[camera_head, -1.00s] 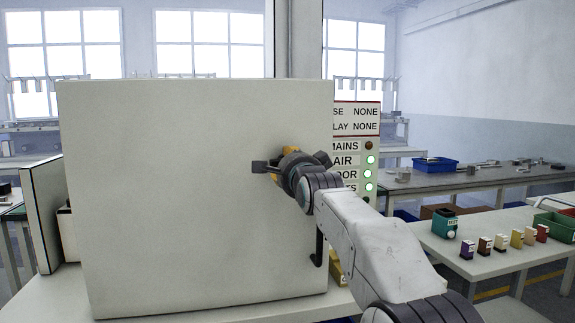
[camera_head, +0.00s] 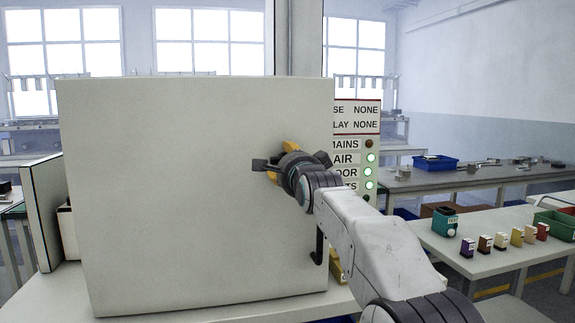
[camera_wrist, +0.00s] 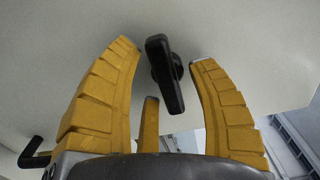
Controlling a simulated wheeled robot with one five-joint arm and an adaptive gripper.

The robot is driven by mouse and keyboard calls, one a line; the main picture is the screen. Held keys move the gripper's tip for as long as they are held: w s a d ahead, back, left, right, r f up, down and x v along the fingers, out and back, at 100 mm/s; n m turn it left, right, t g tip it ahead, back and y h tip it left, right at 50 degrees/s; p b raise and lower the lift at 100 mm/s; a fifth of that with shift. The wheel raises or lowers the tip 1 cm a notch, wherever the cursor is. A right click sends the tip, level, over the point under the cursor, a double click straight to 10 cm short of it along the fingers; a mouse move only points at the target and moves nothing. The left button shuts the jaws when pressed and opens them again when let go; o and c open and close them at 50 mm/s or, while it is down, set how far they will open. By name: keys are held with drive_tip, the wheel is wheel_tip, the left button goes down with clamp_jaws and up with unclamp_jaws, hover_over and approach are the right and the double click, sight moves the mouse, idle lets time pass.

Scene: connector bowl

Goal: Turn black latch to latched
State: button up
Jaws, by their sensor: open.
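The black latch (camera_wrist: 164,73) is a short bar on a round hub on the pale cabinet door (camera_head: 190,190). In the wrist view it lies between the spread yellow fingers of my gripper (camera_wrist: 165,57), tilted slightly from upright, with gaps on both sides. A third yellow finger shows below it. In the head view the dark end of the latch (camera_head: 260,165) sticks out left of my gripper (camera_head: 282,163), which hides the rest. My gripper is open and holds nothing.
A black door handle (camera_head: 319,246) is below my gripper, also at the wrist view's lower left (camera_wrist: 35,153). A status panel (camera_head: 357,150) with lit green lamps stands behind my arm. A side table (camera_head: 480,240) with small coloured blocks is at right.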

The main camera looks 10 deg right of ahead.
drive_tip(key=s, duration=1.2)
idle(0.5)
